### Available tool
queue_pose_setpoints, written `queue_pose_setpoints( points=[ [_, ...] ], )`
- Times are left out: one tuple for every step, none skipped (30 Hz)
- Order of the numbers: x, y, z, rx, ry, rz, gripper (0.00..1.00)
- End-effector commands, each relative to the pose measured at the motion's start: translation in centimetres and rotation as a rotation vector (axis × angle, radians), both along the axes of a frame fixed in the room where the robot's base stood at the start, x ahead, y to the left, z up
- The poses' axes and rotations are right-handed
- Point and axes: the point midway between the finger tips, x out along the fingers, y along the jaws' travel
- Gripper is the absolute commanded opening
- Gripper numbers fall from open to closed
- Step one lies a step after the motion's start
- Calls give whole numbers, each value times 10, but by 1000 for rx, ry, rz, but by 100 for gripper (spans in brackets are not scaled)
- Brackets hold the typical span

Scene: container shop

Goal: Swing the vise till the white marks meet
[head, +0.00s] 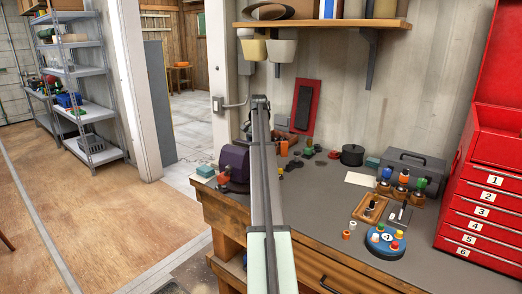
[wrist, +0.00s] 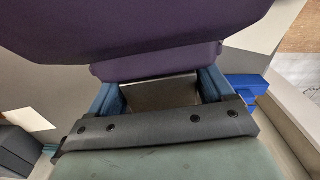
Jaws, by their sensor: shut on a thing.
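The purple vise (head: 234,160) stands on the left end of the workbench in the head view, partly behind my arm. In the wrist view the vise's purple body (wrist: 150,25) fills the top of the picture, with a narrower purple part below it. My gripper (wrist: 160,85) has its two blue fingers at the left and right edges of that lower part, shut on it. In the head view my arm hides the fingers and the place of contact. I cannot make out the white marks in either view.
The workbench (head: 310,210) carries a small teal box (head: 205,171) left of the vise. Right of my arm are a black pot (head: 352,155), a grey toolbox (head: 412,168), a round blue base with coloured knobs (head: 385,243) and a red drawer cabinet (head: 485,190). A shelf (head: 325,23) hangs above.

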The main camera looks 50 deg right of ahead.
Motion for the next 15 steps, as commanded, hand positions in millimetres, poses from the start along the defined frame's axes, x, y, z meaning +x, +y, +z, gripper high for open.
queue_pose_setpoints(
  points=[
    [6,0,0,0,1,38,27],
    [8,0,0,0,1,63,27],
    [12,1,0,0,1,96,27],
    [15,2,0,0,1,122,27],
    [17,3,0,0,2,148,27],
    [21,4,0,-1,2,183,27],
    [24,5,0,0,2,210,27],
    [27,6,0,0,2,236,27],
    [30,8,0,0,2,269,27],
    [32,9,0,0,2,293,27],
    [34,10,0,0,2,318,27],
    [37,11,0,0,2,350,27],
    [39,13,0,0,2,373,27],
    [42,14,0,0,2,394,27],
    [44,16,0,-1,2,423,27]
  ],
)
